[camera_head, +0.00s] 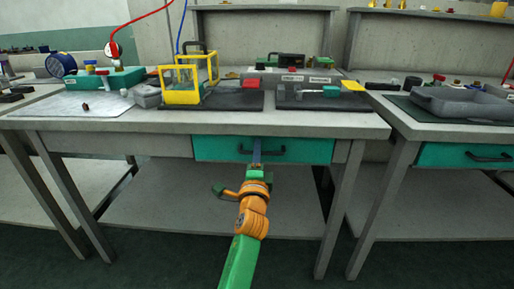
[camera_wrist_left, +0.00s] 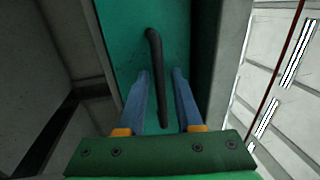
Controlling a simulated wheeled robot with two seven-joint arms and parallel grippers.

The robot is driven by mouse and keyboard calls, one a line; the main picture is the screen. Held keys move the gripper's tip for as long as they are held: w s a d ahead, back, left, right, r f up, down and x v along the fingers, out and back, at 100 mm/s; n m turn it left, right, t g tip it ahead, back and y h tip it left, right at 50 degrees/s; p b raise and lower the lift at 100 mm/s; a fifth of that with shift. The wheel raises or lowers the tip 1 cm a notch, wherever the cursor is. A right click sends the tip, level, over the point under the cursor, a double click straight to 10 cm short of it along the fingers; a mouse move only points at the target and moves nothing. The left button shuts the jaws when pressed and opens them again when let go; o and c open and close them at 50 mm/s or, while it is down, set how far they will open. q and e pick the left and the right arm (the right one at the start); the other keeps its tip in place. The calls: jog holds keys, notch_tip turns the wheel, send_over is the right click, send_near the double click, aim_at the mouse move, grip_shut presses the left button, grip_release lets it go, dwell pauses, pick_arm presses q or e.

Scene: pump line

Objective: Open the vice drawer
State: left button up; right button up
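The teal vice drawer (camera_head: 310,149) is under the middle workbench and looks flush with the bench frame. Its dark bar handle (camera_head: 278,153) is on the front, partly hidden by my left gripper (camera_head: 257,143). In the left wrist view the drawer front (camera_wrist_left: 125,30) is teal, and the handle (camera_wrist_left: 154,50) runs lengthwise between the two blue fingers of my left gripper (camera_wrist_left: 161,73). The fingers are apart, with a gap on both sides of the handle. I cannot tell how deep the handle sits between them. My right gripper is not in view.
The middle bench top (camera_head: 350,124) carries a yellow-framed box (camera_head: 181,97), dark mats and tools. A second bench at right has another teal drawer (camera_head: 450,155) and a grey tray (camera_head: 460,102). Bench legs (camera_head: 340,210) flank the drawer; a lower shelf (camera_head: 190,205) lies below.

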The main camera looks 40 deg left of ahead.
pick_arm(q)
jog(key=shift+d, duration=0.15)
grip_shut()
dwell(1.2)
